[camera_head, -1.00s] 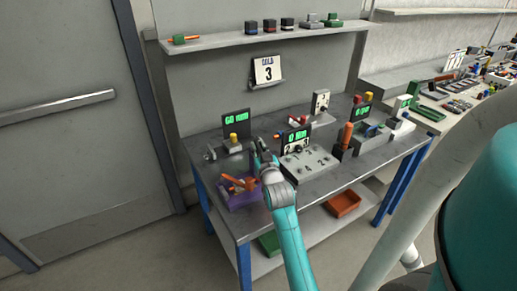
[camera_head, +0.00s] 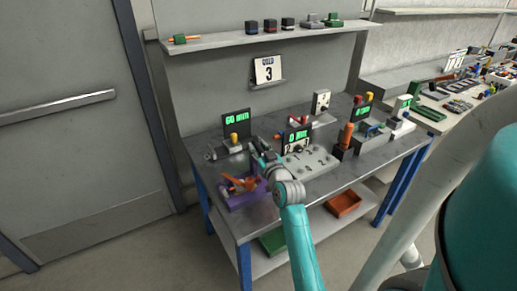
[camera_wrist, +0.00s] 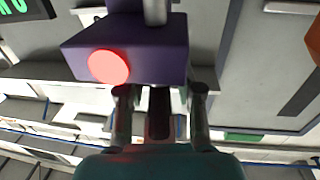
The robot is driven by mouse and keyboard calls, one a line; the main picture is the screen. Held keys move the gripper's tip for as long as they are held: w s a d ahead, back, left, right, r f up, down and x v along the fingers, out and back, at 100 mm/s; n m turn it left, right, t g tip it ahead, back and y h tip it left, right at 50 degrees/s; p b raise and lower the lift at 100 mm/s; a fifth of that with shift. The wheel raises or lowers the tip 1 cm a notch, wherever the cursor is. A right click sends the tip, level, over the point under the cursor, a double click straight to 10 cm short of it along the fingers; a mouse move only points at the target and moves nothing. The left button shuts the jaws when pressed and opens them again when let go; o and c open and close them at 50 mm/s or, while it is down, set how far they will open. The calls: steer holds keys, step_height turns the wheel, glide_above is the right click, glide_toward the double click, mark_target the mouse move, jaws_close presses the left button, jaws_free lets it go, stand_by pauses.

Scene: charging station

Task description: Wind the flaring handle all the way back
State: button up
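I cannot pick out the flaring handle with certainty. In the wrist view, a purple block (camera_wrist: 125,50) with a round red face and a grey cylinder (camera_wrist: 157,10) is just beyond my fingertips. My gripper (camera_wrist: 160,95) has its two fingers spread, with a dark narrow bar (camera_wrist: 159,112) between them and gaps on both sides. Whether the fingertips touch the block is unclear. In the head view, my gripper (camera_head: 259,149) is over the bench, right of a display (camera_head: 236,118) reading 60 mm, and its fingers are too small to judge.
A purple tray (camera_head: 234,204) with orange-handled items sits at the bench's front left. Right of my gripper is a grey panel (camera_head: 312,163) with a 0 mm display (camera_head: 297,135). An orange upright handle (camera_head: 347,135) stands farther right. A shelf (camera_head: 270,37) runs above.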

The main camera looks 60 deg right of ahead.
stand_by(0.3)
steer(key=v, duration=1.2)
steer(key=shift+w, duration=0.1)
